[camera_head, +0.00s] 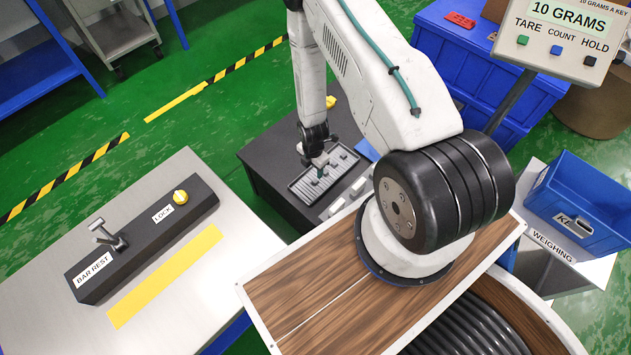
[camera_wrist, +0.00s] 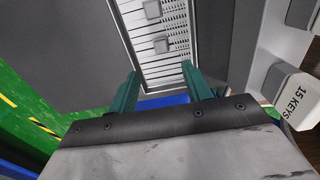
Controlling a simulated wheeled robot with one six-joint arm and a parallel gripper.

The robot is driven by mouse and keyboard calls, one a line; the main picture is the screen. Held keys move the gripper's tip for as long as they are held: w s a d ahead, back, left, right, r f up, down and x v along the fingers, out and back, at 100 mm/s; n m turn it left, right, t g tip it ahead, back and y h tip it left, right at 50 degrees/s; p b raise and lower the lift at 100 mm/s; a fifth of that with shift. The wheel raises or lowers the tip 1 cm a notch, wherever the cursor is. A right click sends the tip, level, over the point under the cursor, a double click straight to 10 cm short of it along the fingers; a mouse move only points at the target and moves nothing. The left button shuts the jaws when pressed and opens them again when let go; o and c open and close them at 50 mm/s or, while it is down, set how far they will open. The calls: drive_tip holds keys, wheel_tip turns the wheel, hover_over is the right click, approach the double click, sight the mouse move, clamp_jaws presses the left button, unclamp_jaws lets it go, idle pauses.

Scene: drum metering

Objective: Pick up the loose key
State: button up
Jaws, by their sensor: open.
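A grey ribbed tray (camera_head: 296,186) lies on a dark cabinet, and its slotted surface shows in the wrist view (camera_wrist: 134,22). Small grey blocks, probably keys, sit on it in the wrist view: one at the top (camera_wrist: 152,10) and one lower (camera_wrist: 162,46) near the space between my fingers. I cannot tell which is the loose key. My gripper (camera_wrist: 160,69) is open, with teal fingers apart and nothing between them. In the head view my gripper (camera_head: 321,168) hangs over the tray. The gap between fingers and keys is hard to judge.
White blocks (camera_head: 337,205) stand beside the tray; one reads "15 KEYS" in the wrist view (camera_wrist: 294,94). A bar rest (camera_head: 140,245) is on the left table. A blue bin (camera_head: 580,205) stands by the weighing label. A display (camera_head: 566,38) reads "10 GRAMS".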

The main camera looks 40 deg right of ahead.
sight(314, 181)
wheel_tip(314, 181, down, 8)
drive_tip(key=shift+s, duration=0.15)
drive_tip(key=c, duration=1.1)
